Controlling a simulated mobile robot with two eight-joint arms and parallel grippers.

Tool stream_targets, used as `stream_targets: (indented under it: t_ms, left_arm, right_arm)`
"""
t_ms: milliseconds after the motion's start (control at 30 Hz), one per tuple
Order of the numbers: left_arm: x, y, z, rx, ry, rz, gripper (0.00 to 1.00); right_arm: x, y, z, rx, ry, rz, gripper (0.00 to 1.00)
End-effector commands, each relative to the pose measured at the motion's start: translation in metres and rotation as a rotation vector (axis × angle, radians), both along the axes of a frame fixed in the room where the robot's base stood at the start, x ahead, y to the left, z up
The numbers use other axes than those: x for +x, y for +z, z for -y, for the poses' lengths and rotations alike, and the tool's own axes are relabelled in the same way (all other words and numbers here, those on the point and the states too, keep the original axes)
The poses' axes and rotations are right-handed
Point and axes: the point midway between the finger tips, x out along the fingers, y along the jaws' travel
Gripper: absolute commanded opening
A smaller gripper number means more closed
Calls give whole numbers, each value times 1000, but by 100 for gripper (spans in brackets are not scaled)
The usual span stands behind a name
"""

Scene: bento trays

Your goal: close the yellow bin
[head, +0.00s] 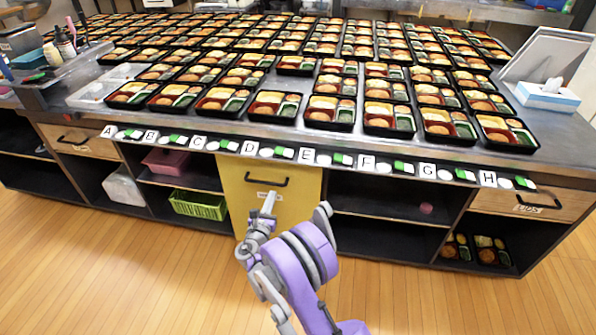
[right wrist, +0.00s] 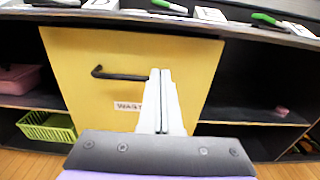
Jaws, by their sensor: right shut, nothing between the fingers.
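The yellow bin (head: 300,190) is a yellow front panel under the counter, with a black bar handle (head: 267,182) and a small white label. Its top edge lies just below the counter edge; I cannot tell whether a small gap is left behind it. The yellow bin (right wrist: 80,70) also fills the middle of the right wrist view, with the handle (right wrist: 120,75). My right gripper (head: 270,197) is shut and empty in front of the panel, close to the handle; contact is unclear. Its fingers (right wrist: 160,75) hide the label's right end. My left gripper is not in view.
The counter (head: 340,155) above holds rows of bento trays and lettered cards along its edge. Left of the bin, a shelf holds a green basket (head: 198,207) and a pink bin (head: 168,163). Open dark shelves (head: 375,230) lie to the right. The wooden floor in front is clear.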

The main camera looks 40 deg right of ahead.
Motion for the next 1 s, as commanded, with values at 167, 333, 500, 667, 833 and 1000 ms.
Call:
stream_targets:
  t_ms: [167, 333, 500, 667, 833, 1000]
  left_arm:
    - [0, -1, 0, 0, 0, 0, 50]
    - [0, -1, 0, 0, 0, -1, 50]
    - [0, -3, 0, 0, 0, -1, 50]
    - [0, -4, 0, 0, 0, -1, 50]
    - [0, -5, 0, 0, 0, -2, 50]
    - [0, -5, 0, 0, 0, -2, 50]
  right_arm:
    - [11, 0, 13, -4, 1, 2, 0]
    - [34, 0, 40, -3, -1, 1, 0]
    - [58, -1, 68, -3, -1, 1, 0]
    - [76, -1, 89, -4, 0, 0, 0]
    - [87, 0, 101, -3, 1, 0, 0]
    - [90, 0, 105, -2, 1, 1, 0]
